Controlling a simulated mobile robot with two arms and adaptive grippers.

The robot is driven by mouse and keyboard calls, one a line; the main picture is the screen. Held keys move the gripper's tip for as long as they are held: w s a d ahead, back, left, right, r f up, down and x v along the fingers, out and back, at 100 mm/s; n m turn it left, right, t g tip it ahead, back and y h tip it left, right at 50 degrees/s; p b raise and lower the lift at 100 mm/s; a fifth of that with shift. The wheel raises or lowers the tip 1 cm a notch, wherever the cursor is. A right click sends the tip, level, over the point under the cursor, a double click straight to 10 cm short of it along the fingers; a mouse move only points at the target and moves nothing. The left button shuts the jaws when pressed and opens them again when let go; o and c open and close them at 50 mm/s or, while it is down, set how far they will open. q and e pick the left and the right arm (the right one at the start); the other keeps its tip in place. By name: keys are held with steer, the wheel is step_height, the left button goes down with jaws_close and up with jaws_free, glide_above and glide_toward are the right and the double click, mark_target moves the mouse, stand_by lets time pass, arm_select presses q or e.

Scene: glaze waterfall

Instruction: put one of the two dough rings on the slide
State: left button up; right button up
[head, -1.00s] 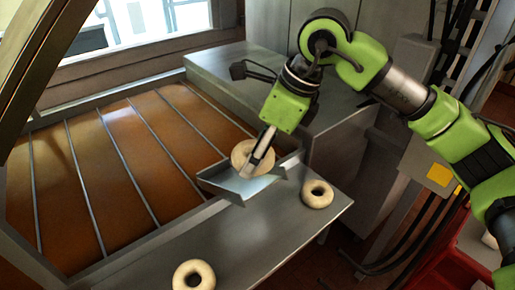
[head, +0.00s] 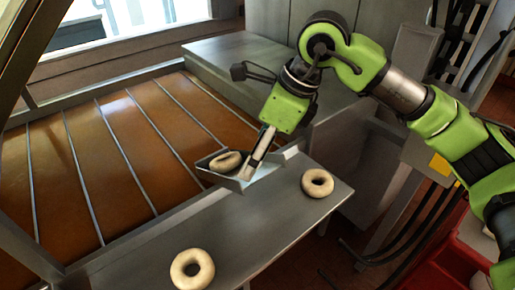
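A pale dough ring (head: 226,161) lies on the upper left part of the small metal slide (head: 268,168), at the edge of the fryer. My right gripper (head: 248,172) points down over the slide, just right of this ring and seemingly apart from it. Its fingers overlap in this view, so I cannot tell how far apart they are. A second dough ring (head: 318,183) lies flat on the steel counter right of the slide. A third dough ring (head: 192,270) lies near the front of the counter. My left gripper is not in view.
The fryer (head: 110,150), filled with brown oil and crossed by thin metal bars, spreads out left of the slide. The steel counter (head: 255,225) is clear between the two loose rings. A raised steel box (head: 235,60) stands behind the slide. A red bin (head: 450,265) is at lower right.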

steer(key=shift+d+r, duration=0.1)
steer(key=shift+r, duration=0.1)
steer(key=v, duration=1.1)
steer(key=shift+r, duration=0.3)
steer(key=shift+d+f, duration=0.1)
stand_by(0.7)
